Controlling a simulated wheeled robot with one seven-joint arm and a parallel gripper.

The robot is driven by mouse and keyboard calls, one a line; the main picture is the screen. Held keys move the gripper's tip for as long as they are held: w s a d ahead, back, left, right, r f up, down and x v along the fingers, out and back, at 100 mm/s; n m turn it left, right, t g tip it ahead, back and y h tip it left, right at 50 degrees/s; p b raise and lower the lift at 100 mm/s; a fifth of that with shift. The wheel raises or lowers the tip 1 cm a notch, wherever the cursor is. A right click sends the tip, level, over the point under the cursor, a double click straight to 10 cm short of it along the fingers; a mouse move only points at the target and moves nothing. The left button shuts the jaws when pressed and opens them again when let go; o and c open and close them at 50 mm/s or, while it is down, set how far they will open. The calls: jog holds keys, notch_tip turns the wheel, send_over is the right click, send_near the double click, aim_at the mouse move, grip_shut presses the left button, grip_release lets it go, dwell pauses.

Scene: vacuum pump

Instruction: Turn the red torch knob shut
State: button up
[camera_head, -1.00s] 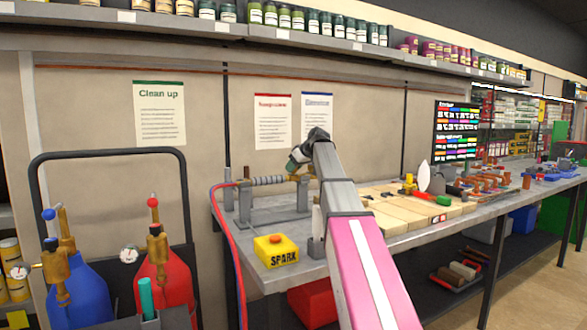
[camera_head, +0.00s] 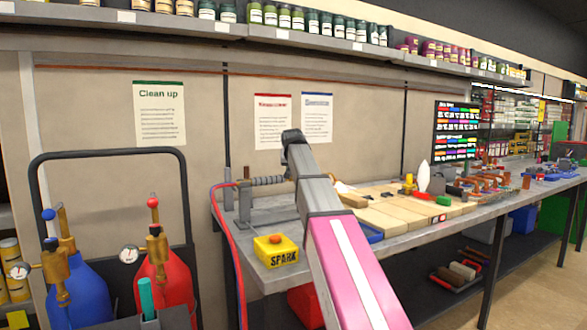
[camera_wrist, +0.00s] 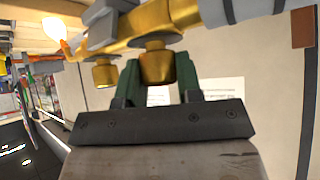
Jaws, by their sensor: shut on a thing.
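In the wrist view the brass torch body (camera_wrist: 188,14) runs across the top, with two brass knobs under it. My gripper (camera_wrist: 157,75) has its green fingers on either side of the larger knob (camera_wrist: 157,62) and is shut on it. The smaller knob (camera_wrist: 104,73) sits just left of the fingers. No red shows on either knob from this side. A bright flame-like glow (camera_wrist: 54,29) shows at the torch's left end. In the head view my arm hides the gripper and the torch.
The bench (camera_head: 270,221) carries a yellow SPARK box (camera_head: 276,252) and a grey rod (camera_head: 268,181) on a post. A red hose (camera_head: 228,240) hangs at its left end. Red (camera_head: 165,285) and blue (camera_head: 80,292) cylinders stand left. Firebricks (camera_head: 405,212) lie to the right.

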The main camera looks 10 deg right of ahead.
jog(key=shift+m+g+h, duration=0.4)
jog(key=shift+m+h, duration=0.7)
jog(key=shift+m, duration=0.4)
jog(key=o, duration=0.9)
jog(key=shift+o, duration=0.2)
jog(key=v, duration=1.1)
jog(key=shift+f, duration=0.1)
